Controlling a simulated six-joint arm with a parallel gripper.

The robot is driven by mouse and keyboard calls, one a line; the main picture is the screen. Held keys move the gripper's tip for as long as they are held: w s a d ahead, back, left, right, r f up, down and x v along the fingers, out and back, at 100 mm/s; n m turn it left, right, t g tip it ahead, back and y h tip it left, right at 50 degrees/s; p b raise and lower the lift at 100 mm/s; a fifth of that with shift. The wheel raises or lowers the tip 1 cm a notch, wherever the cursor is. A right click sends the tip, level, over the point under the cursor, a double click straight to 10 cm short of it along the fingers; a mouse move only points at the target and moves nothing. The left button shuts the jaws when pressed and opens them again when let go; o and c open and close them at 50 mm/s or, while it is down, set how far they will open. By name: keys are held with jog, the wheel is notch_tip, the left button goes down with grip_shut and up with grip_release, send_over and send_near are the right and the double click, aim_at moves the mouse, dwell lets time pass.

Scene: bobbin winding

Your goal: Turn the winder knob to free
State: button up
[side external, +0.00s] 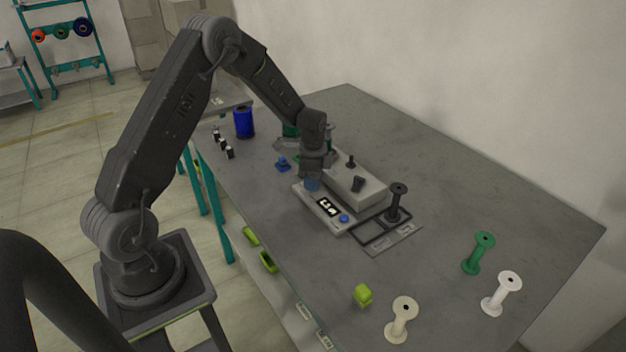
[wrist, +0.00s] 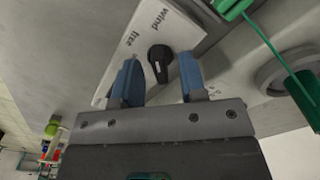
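The winder (side external: 358,184) is a light grey box on a base plate on the table. In the wrist view, its black knob (wrist: 158,66) has a short white mark and sits beside a white plate (wrist: 122,62) printed "wind" and "free". I cannot tell for sure which word the knob points at. My gripper (wrist: 159,70) is open, with one blue finger on each side of the knob and visible gaps between. In the side view, my gripper (side external: 312,184) points down at the winder's left end and hides the knob.
A dark bobbin (side external: 396,203) stands in a black frame beside the winder. Green (side external: 479,253), white (side external: 502,292) and cream (side external: 402,320) bobbins stand nearer the front right. A blue spool (side external: 244,123) stands at the back left. A green line (wrist: 275,55) crosses the wrist view's right side.

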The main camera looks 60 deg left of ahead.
jog(key=shift+f, duration=0.25)
grip_shut()
